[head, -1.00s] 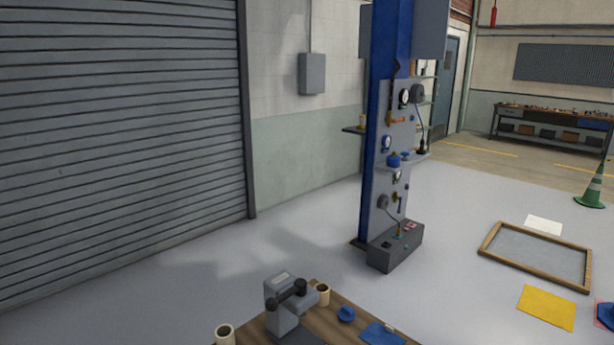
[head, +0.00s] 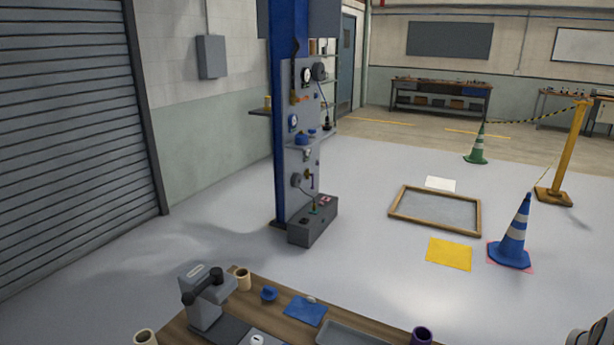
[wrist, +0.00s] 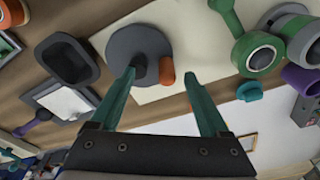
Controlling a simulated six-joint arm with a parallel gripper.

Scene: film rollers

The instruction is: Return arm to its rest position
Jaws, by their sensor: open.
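My gripper (wrist: 159,76) shows in the wrist view, with two teal fingers spread apart and nothing between their tips. Behind the fingers is a round dark grey disc (wrist: 140,45) with an orange knob (wrist: 166,70) beside it, on a pale board (wrist: 195,40). I cannot tell the distance from the fingers to the disc. The wrist view appears strongly tilted. In the head view the gripper does not clearly show; a grey shape cut off at the lower right corner is too partial to identify.
A wooden bench (head: 178,330) at the bottom of the head view bears a grey device (head: 205,300), cups, a blue cloth (head: 305,311) and a grey tray (head: 350,336). A blue-and-grey instrument column (head: 282,150) stands beyond.

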